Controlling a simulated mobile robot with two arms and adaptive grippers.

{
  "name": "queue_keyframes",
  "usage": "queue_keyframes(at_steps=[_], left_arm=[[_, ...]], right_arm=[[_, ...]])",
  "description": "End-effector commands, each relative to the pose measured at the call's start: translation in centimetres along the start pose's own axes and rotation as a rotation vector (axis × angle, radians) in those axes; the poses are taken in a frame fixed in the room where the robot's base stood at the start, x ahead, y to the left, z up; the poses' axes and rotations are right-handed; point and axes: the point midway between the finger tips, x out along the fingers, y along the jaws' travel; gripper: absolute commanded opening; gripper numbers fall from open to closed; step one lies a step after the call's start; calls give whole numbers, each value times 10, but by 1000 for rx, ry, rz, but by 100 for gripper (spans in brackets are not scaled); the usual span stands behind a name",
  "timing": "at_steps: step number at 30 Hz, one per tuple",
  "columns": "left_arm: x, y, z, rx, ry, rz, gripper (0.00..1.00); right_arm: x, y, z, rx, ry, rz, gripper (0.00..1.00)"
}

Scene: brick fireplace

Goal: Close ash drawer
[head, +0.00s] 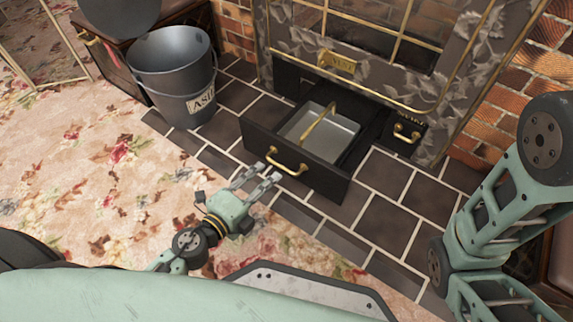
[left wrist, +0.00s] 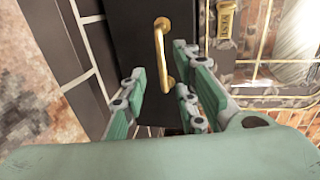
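The ash drawer (head: 300,185) is pulled out from under the fireplace. It has a black front with a brass handle (head: 288,169), and a metal pan (head: 341,135) with a brass bail sits inside it. My left gripper (head: 262,177) is open and empty, just in front of the drawer front near the handle. In the left wrist view the brass handle (left wrist: 161,50) on the black front (left wrist: 135,40) shows ahead of the spread fingers (left wrist: 158,80). I cannot tell whether the fingers touch it. My right arm shows at the right of the head view, but its gripper is out of view.
A grey bucket labelled ASH (head: 170,80) stands on the dark tiles left of the drawer. A smaller drawer with a brass handle (head: 406,133) sits at the right of the opening. A floral rug (head: 80,160) covers the floor at left.

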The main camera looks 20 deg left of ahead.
Motion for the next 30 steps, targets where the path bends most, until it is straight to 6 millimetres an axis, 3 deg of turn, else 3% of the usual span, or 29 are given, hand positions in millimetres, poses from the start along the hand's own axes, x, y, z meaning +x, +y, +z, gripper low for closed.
queue_keyframes(at_steps=[9, 15, 25, 30], left_arm=[[48, -4, 0, 1, -1, -2, 28], [70, -2, 0, 0, 0, -2, 28], [74, -2, -1, -1, 1, -1, 28], [74, -2, -1, -1, 1, -1, 14]], right_arm=[[11, 2, 4, 0, 0, 0, 29], [12, 2, 4, 0, 0, 0, 29], [12, 2, 4, 0, 0, 0, 29], [12, 2, 4, 0, 1, 0, 29]])
